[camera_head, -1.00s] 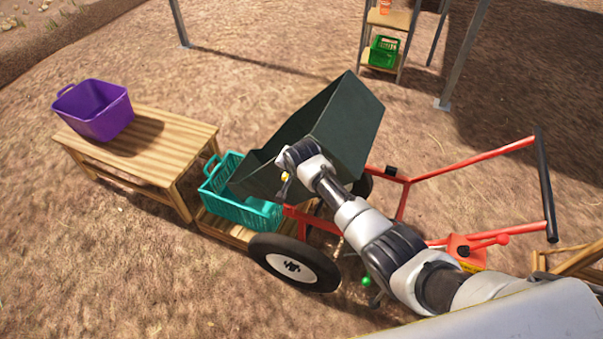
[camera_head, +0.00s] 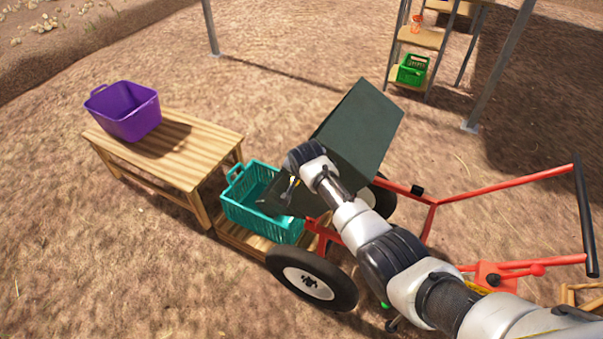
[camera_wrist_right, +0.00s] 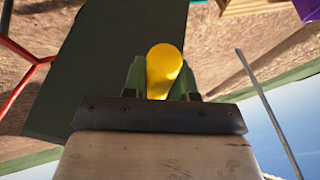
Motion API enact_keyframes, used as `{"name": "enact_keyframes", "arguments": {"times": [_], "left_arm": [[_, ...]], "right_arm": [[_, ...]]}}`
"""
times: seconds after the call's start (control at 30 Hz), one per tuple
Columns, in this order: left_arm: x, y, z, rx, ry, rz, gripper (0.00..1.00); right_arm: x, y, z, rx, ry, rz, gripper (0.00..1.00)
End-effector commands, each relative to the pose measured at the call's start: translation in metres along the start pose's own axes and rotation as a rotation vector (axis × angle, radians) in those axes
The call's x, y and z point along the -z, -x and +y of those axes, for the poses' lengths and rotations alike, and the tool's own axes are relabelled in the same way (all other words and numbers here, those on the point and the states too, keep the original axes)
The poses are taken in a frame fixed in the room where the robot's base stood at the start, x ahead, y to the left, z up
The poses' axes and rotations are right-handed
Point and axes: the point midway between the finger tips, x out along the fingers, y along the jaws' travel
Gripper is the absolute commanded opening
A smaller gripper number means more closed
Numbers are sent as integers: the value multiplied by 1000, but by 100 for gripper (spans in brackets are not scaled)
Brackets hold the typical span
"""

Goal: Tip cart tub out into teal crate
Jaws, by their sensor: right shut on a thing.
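The dark green cart tub (camera_head: 360,130) is tipped steeply on the red-framed cart (camera_head: 430,215), its lower lip over the teal crate (camera_head: 262,217). The teal crate stands on a low wooden platform (camera_head: 245,244). The tub's inside is turned away and hidden, and I cannot tell what the crate holds. My right gripper (camera_head: 291,188) is at the tub's near side. In the right wrist view my right gripper (camera_wrist_right: 162,82) is shut on a yellow handle (camera_wrist_right: 164,65) in front of the dark green tub wall. My left gripper is not in view.
A purple tub (camera_head: 125,112) stands on a wooden table (camera_head: 200,150) at the left. A green crate (camera_head: 411,70) sits on a shelf rack at the back. The cart's wheel (camera_head: 312,280) is close by. Bare soil lies open at lower left.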

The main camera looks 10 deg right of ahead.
Motion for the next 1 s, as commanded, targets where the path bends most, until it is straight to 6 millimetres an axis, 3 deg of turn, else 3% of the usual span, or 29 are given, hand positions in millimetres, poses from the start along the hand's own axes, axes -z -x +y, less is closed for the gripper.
{"name": "enact_keyframes", "arguments": {"times": [0.17,0.2,0.33,0.67,1.0], "left_arm": [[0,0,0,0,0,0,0],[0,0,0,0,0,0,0],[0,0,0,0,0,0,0],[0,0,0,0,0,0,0],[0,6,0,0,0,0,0]], "right_arm": [[0,2,-6,15,-6,1,0],[0,2,-6,15,-7,1,33],[0,2,-5,13,-5,0,52],[0,2,-3,7,-3,0,52],[0,20,-3,7,-2,0,52]]}}
